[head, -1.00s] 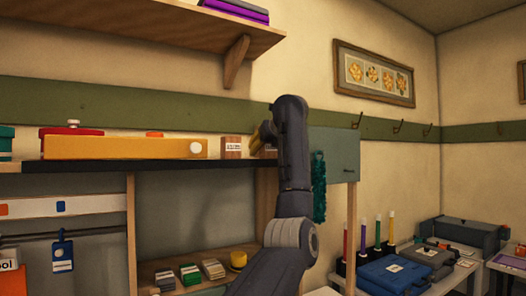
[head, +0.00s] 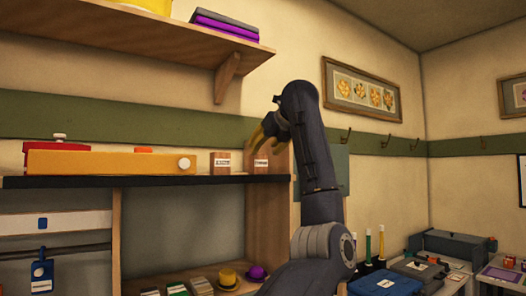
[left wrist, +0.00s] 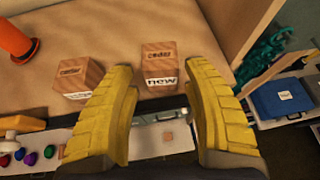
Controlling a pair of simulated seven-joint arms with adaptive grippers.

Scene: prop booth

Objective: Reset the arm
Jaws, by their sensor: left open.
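My left gripper (head: 266,137) is in the head view at the right end of the upper shelf, its yellow fingers apart and just above a labelled wooden block (head: 261,162). A second wooden block (head: 220,163) stands to its left. In the left wrist view my left gripper (left wrist: 160,78) is open with nothing between its fingertips. That view shows the right block (left wrist: 158,62) beyond the gap and the left block (left wrist: 78,78) beyond the left finger. Both blocks rest on the wooden surface. My right gripper is in neither view.
A long orange box (head: 110,162) lies on the dark-edged shelf (head: 150,181), left of the blocks. A higher wooden shelf (head: 170,35) with a bracket hangs above. The lower shelf holds a yellow cup (head: 228,277) and card stacks. Blue cases (head: 385,284) stand at lower right.

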